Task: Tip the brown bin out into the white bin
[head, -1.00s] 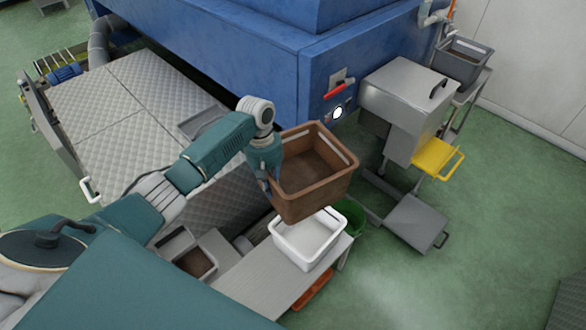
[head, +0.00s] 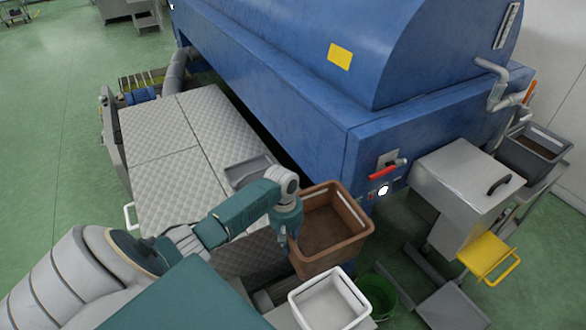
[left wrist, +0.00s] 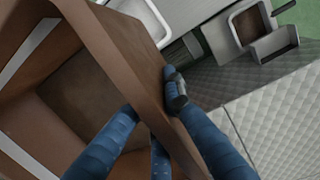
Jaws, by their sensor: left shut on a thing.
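The brown bin (head: 338,250) hangs roughly upright in the air, its open top facing up. My left gripper (head: 289,236) is shut on its left wall; in the left wrist view the fingers (left wrist: 155,104) straddle the wall (left wrist: 110,60), one side inside and one outside. The bin's floor looks plain brown; I cannot tell whether that is a load or bare floor. The white bin (head: 330,303) stands on a table below and just in front of the brown bin, its inside pale and apparently empty. My right gripper is not in view.
A green bucket (head: 379,296) stands on the floor right of the white bin. A big blue machine (head: 270,90) rises behind. A steel box (head: 463,185) and yellow step (head: 489,256) stand right. A grey bin (head: 535,147) sits farther right. Quilted panels (head: 165,145) lie left.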

